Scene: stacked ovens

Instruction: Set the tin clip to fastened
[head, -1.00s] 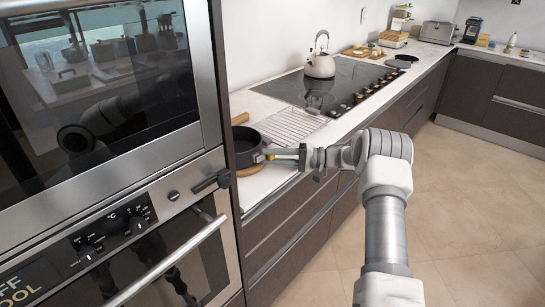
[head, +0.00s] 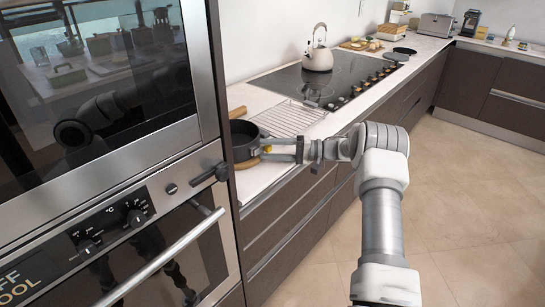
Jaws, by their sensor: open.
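The dark round tin (head: 245,137) stands on the counter just right of the oven column. A small yellow part (head: 267,149), which may be its clip, shows at the tin's right side. I cannot tell whether the clip is fastened or loose. My gripper (head: 266,150) points left at this side of the tin. Its fingers are apart, one on the far side and one on the near side of the yellow part. Whether they touch it is too small to tell. The oven column hides the tin's left edge.
A wooden board (head: 246,163) shows under the tin. A wire rack (head: 290,118) lies just behind my gripper, before the black hob (head: 328,78) with a kettle (head: 318,57). An oven knob or latch (head: 209,174) juts out at left. The floor at right is clear.

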